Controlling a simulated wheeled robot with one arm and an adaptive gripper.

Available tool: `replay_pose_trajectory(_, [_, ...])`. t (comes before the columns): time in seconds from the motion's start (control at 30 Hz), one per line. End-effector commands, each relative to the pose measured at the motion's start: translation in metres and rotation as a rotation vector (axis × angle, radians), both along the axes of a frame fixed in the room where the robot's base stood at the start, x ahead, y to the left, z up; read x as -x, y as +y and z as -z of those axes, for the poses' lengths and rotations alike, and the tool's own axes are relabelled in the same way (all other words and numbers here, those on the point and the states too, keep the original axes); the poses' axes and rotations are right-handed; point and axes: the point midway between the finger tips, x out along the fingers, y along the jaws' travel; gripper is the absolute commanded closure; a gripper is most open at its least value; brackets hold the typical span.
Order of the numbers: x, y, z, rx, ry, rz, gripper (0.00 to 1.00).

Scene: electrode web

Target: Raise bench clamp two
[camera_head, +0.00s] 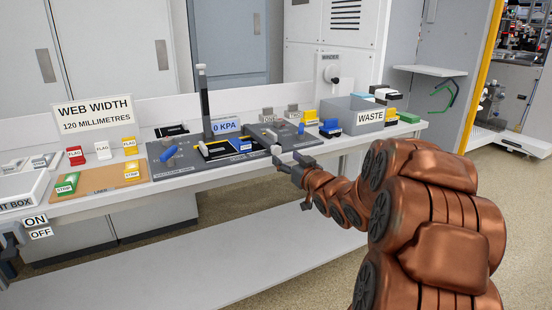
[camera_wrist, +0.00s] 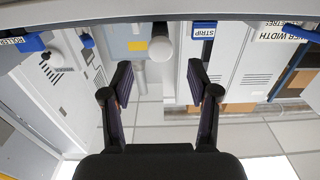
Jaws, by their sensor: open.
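A dark bench fixture (camera_head: 180,168) lies on the white bench, with a blue handle (camera_head: 168,153) at its left and a dark plate with black, yellow and blue areas. A second grey fixture plate (camera_head: 262,132) sits to its right, with small upright grey blocks behind it. No label reading clamp two is legible, so I cannot tell which part it is. My gripper (camera_head: 290,157) is open and empty at the bench's front edge, just in front of the second plate. In the wrist view, my gripper's spread fingers (camera_wrist: 160,88) have nothing between them.
A "0 KPA" display (camera_head: 226,127) and a tall dark post (camera_head: 204,100) stand behind the fixture. A grey WASTE bin (camera_head: 348,115) and blue and yellow blocks (camera_head: 330,128) are to the right. Flags and strips (camera_head: 76,156) lie left.

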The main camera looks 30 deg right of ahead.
Motion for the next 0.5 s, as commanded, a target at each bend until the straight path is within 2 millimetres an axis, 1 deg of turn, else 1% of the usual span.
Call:
replay_pose_trajectory(0.3, [-0.041, -0.002, 0.001, 0.001, 0.0, -0.002, 0.4])
replay_pose_trajectory(0.5, [-0.062, -0.004, 0.001, 0.0, 0.004, -0.001, 0.4])
